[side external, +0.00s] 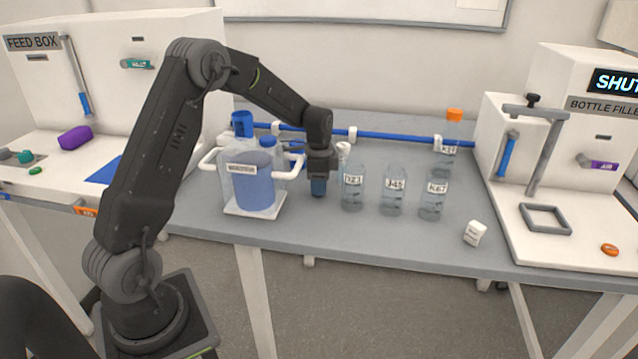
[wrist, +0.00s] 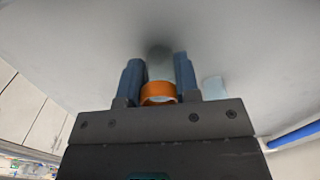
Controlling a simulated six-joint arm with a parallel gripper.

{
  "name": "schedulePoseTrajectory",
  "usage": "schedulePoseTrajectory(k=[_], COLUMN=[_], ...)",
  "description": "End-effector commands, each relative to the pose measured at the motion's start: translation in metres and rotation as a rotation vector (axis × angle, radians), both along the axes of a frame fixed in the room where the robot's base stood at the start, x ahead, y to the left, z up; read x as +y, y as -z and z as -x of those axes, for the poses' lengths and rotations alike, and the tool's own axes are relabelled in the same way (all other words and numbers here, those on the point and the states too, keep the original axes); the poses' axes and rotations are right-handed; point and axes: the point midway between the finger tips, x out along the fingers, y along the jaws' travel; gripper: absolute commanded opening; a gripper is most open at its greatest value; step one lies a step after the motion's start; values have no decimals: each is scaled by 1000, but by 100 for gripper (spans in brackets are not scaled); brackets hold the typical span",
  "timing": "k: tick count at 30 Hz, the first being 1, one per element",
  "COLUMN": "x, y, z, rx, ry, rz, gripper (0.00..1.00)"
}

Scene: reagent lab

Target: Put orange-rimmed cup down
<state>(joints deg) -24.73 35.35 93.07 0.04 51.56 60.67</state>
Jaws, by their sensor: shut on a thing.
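My gripper (side external: 318,190) points down low over the grey bench, between the large blue-filled container and the front row of bottles. In the wrist view my gripper (wrist: 158,62) has its two blue-grey fingers on either side of the orange-rimmed cup (wrist: 158,90), and it is shut on it. The orange ring shows clearly between the fingers; most of the cup's body is hidden. In the side view the fingers hide the cup. I cannot tell whether the cup touches the bench.
Clear labelled bottles (side external: 353,188), (side external: 393,192), (side external: 433,196) stand just right of my gripper. The blue-filled container (side external: 253,187) is close on the left. A blue rail (side external: 385,135) runs behind.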

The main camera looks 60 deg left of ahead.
Motion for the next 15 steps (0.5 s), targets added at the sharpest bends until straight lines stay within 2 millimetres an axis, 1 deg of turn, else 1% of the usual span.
schedulePoseTrajectory(k=[3, 4, 6, 12, 15], x=[0, 0, 0, 0, 0], y=[3, 3, 3, 2, 2], z=[0, 0, 0, 0, 0], rx=[1, 1, 0, 0, 0], ry=[0, 0, 0, 0, 0], rz=[1, 1, 0, 0, 0], gripper=[7, 31, 38, 55, 55])
